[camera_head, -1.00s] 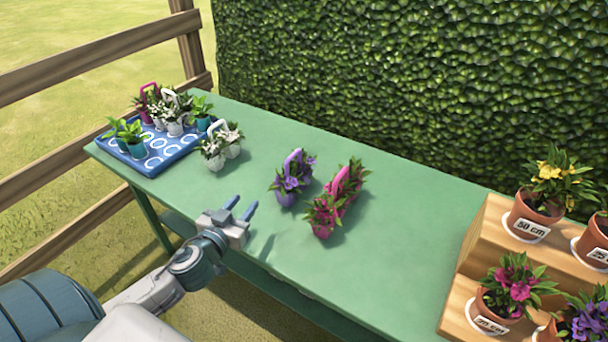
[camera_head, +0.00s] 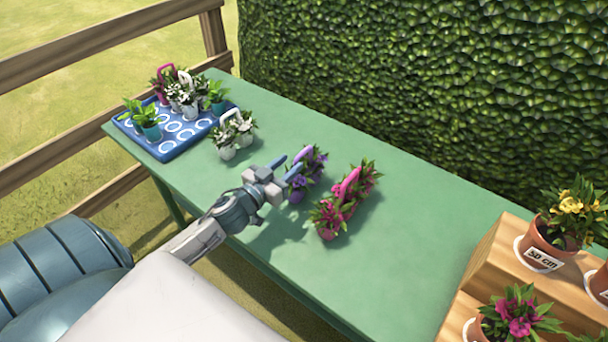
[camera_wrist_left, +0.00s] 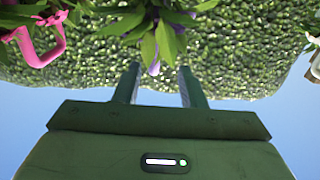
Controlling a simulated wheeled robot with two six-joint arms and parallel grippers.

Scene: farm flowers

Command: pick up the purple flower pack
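The purple flower pack (camera_head: 310,168), with a purple handle, stands upright on the green table (camera_head: 400,262). My left gripper (camera_head: 286,167) is open at its near left side. The blue fingertips overlap the pack in the head view, and I cannot tell whether they touch it. In the left wrist view, the two fingers (camera_wrist_left: 160,84) are apart. Green leaves and a bit of purple of the flower pack (camera_wrist_left: 165,42) show just beyond and between them. My right gripper is not in view.
A pink flower pack (camera_head: 345,200) stands close to the right. A white flower pack (camera_head: 228,142) is to the left, near a blue tray (camera_head: 168,146) with several plants. A wooden stepped stand (camera_head: 490,270) with potted flowers is at the right. A hedge (camera_head: 420,90) rises behind.

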